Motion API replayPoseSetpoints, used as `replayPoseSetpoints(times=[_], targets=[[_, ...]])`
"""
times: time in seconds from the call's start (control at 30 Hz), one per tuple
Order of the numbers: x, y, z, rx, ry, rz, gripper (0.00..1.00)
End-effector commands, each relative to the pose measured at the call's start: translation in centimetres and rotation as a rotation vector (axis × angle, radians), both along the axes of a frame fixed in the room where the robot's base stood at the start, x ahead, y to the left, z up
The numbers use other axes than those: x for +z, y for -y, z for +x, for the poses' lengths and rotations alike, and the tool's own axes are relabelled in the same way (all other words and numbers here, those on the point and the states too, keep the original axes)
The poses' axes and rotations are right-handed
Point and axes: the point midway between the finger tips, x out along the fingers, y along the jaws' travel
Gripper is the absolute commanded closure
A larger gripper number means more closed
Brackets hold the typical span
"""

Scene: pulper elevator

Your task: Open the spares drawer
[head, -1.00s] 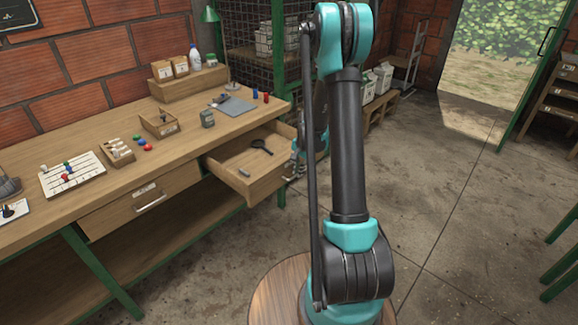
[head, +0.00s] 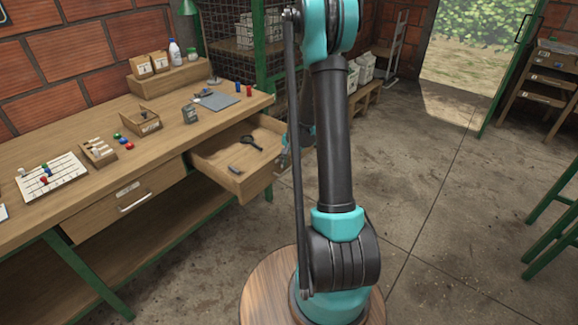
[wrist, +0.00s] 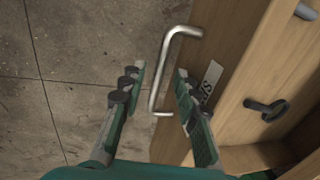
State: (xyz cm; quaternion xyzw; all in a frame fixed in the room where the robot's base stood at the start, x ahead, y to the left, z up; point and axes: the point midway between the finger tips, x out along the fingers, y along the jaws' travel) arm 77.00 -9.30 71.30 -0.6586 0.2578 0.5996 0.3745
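The open drawer (head: 252,184) sticks out from the right end of the workbench in the head view. A black magnifying glass (head: 251,141) and a small grey piece (head: 234,169) lie inside. In the wrist view the drawer front (wrist: 226,52) carries a partly hidden white label (wrist: 211,80) and a silver bar handle (wrist: 158,68). My gripper (wrist: 158,76) is open, with one finger on each side of the handle; I see a gap to it. In the head view my gripper is mostly hidden behind my arm, beside the drawer front.
A shut drawer (head: 118,207) with its own handle sits left of the open one. The workbench (head: 85,130) holds a peg board (head: 52,178), small trays and bottles. Concrete floor (head: 430,190) is clear on the right; green-legged furniture (head: 550,225) stands at the right edge.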

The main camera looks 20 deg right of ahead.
Motion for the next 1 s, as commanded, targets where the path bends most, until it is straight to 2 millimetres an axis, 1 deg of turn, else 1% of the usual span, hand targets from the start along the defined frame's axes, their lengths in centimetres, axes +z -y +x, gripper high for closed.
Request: replayPoseSetpoints(times=[0.23,0.37,0.47,0.8,1.0], targets=[[0.2,0.0,0.0,0.0,0.0,0.0,0.69],[1.2,0.1,-0.2,-0.001,0.0,0.0,0.69],[2.6,0.3,-0.5,-0.001,0.0,0.0,0.69],[8.5,0.9,-1.3,0.0,0.0,0.0,0.69],[10.9,1.2,-1.7,0.0,0.0,0.0,0.69]])
